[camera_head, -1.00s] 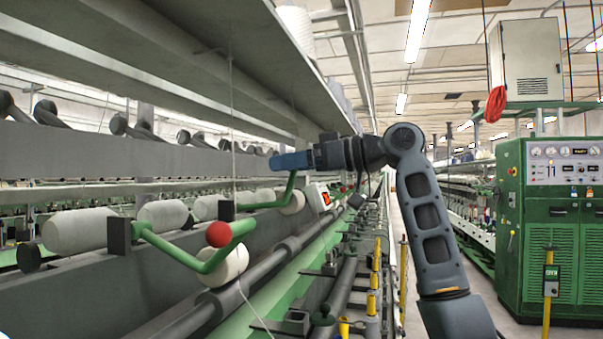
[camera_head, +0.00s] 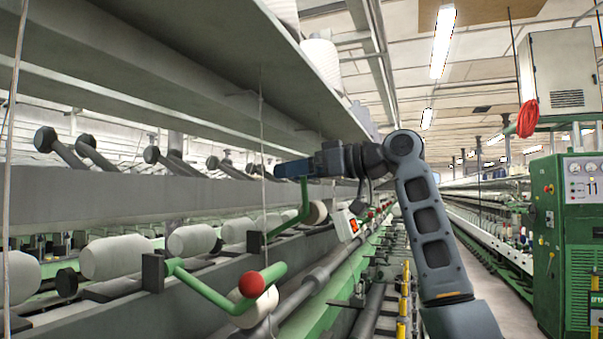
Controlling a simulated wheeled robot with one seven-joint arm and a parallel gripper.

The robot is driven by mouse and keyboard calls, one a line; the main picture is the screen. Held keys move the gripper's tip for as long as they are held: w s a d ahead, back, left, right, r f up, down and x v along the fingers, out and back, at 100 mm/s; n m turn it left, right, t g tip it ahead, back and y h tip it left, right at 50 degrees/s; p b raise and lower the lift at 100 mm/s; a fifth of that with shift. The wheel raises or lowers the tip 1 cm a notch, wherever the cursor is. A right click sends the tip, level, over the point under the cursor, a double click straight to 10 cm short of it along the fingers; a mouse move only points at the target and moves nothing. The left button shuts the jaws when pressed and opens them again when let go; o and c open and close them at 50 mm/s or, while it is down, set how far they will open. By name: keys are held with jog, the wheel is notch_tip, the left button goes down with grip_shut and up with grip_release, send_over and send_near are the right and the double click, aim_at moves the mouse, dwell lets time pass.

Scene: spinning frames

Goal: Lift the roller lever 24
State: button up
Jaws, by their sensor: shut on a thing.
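A green roller lever (camera_head: 303,205) rises from a dark bracket (camera_head: 255,242) on the machine's grey rail. My gripper (camera_head: 290,169) is shut on its upper end, which the jaws hide. Its arm slants upward from the bracket. No number can be read on either lever. A pale roller (camera_head: 315,212) lies just behind the held lever, and another white roller (camera_head: 255,308) lies under the nearer one.
A grey beam (camera_head: 150,198) runs just behind my gripper, with a wide shelf (camera_head: 230,85) above. White rollers (camera_head: 115,257) line the left. A small box with a red display (camera_head: 346,225) stands right of the held lever. A green control cabinet (camera_head: 565,235) stands beyond the aisle (camera_head: 505,300).

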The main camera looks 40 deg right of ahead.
jog(key=shift+w+a, duration=0.1)
jog(key=shift+a, duration=0.15)
jog(key=o, duration=1.1)
jog(key=shift+o, duration=0.8)
jog(key=shift+w+a, duration=0.1)
jog(key=shift+o, duration=0.4)
jog(key=f+b+v, duration=0.1)
jog(key=b+v, duration=0.1)
jog(key=v, duration=0.6)
jog(key=shift+r, duration=0.5)
jog(key=shift+d, duration=0.2)
